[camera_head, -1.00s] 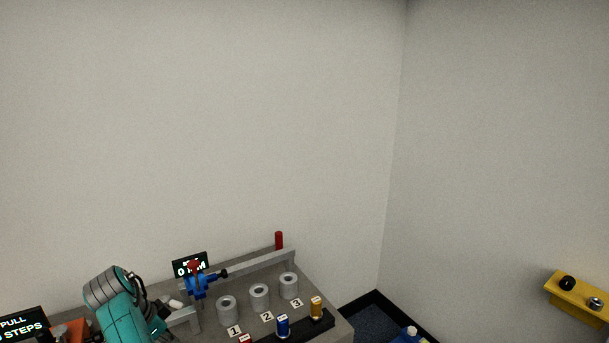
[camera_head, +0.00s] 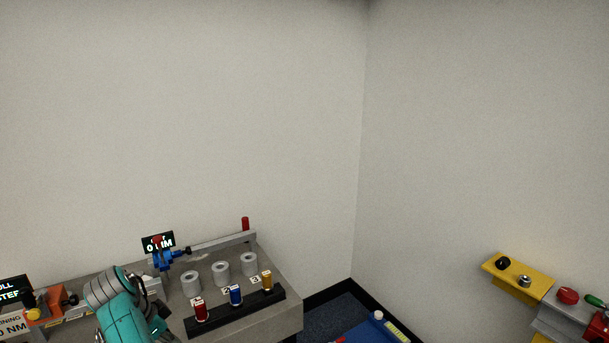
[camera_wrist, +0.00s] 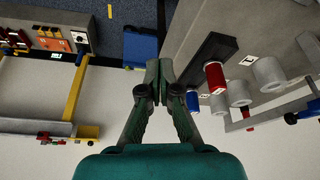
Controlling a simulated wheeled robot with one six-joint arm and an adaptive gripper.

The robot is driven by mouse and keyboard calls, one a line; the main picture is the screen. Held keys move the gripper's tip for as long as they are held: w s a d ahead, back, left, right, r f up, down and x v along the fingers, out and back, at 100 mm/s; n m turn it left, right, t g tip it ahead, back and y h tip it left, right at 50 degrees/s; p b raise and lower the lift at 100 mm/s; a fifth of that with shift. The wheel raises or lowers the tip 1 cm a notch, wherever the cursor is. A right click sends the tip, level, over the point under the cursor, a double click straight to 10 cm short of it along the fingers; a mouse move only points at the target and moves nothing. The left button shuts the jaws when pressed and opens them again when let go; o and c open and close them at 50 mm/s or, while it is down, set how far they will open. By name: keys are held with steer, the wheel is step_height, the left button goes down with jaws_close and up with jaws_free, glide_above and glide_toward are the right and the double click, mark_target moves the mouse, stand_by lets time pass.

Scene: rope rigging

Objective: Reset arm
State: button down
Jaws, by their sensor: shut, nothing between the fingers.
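My gripper (camera_wrist: 159,82) is shut and empty in the wrist view, its two fingers together in the middle of the picture. It is clear of the bench objects there. In the head view my teal arm (camera_head: 124,316) rises at the lower left, in front of the grey bench (camera_head: 284,316). The gripper itself is not clearly visible in the head view.
On the bench stand grey cylinders (camera_head: 220,273) and a black rack with a red spool (camera_head: 200,310), a blue spool (camera_head: 236,295) and a gold spool (camera_head: 267,281). A yellow bracket (camera_head: 519,279) is at the right. A blue case (camera_wrist: 140,48) lies on the floor.

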steer(key=d+f+n+t+y, duration=0.1)
steer(key=d+f, duration=0.7)
steer(key=f, duration=0.3)
steer(key=d+f+n+t+y, duration=0.1)
steer(key=d+f+n, duration=0.1)
steer(key=d+f, duration=0.75)
steer(key=s+d+f+n+t+y, duration=0.2)
steer(key=s+d+f, duration=1.1)
steer(key=s+d, duration=0.15)
steer(key=s+d+r+n+t, duration=0.1)
steer(key=s+d+r+t, duration=0.15)
steer(key=s+d, duration=0.55)
steer(key=s+d+r+n+t, duration=0.1)
steer(key=s+d+r, duration=0.35)
steer(key=s, duration=0.65)
steer(key=s+d+r+t, duration=0.2)
steer(key=s+r, duration=0.6)
steer(key=r, duration=0.4)
steer(key=s+d+r+n+t+h, duration=0.1)
steer(key=s+d+r+t, duration=0.1)
steer(key=s+r, duration=0.6)
step_height(320, 180, up, 4)
steer(key=shift+d+r, duration=0.15)
steer(key=shift+d, duration=0.55)
